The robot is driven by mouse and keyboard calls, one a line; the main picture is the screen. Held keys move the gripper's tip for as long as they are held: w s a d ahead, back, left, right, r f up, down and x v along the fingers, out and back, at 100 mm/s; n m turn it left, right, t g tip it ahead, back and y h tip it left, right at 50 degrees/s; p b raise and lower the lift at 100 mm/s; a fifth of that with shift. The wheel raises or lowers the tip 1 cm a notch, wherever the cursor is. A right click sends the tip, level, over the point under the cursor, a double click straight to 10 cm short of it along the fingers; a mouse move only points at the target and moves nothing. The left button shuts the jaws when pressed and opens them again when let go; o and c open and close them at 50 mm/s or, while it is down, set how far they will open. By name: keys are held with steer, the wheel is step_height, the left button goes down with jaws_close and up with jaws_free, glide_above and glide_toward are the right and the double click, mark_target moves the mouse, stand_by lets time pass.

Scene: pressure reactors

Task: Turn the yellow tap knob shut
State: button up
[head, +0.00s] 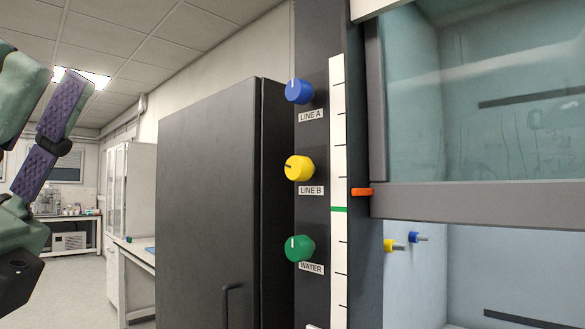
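The yellow tap knob (299,168) sits on the dark upright panel in the head view, above a label reading LINE B. My green and purple arm links are at the far left edge, well apart from the knob.
A blue knob (299,91), labelled LINE A, is above, and a green knob (300,248), labelled WATER, is below; their marks point up. A dark cabinet (208,200) stands left of the panel. A glass sash (500,110) and orange tab (362,192) are at right.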

steer(key=shift+o, duration=1.3)
steer(key=w+d+r+n+t+y, duration=0.2)
steer(key=w+d+n+t+y, duration=0.3)
steer(key=w+d+t, duration=0.3)
steer(key=w+n+t, duration=0.1)
steer(key=t, duration=0.1)
steer(key=shift+w+t+y, duration=0.35)
steer(key=shift+t+y, duration=0.05)
steer(key=shift+o, duration=0.6)
steer(key=w+d+f+n+t+y, duration=0.1)
steer(key=w+n+t+y, duration=0.2)
steer(key=w+y, duration=0.3)
steer(key=w+t, duration=0.1)
steer(key=w, duration=0.2)
steer(key=shift+d+f+y, duration=0.35)
steer(key=shift+d+y, duration=0.05)
steer(key=n+t+y, duration=0.2)
steer(key=y, duration=0.2)
glide_toward(292, 169)
steer(key=p+x, duration=0.3)
steer(key=x, duration=0.7)
steer(key=shift+w+d+f+p, duration=0.1)
steer(key=shift+w+d+p, duration=0.1)
steer(key=shift+p, duration=0.1)
steer(key=c, duration=1.2)
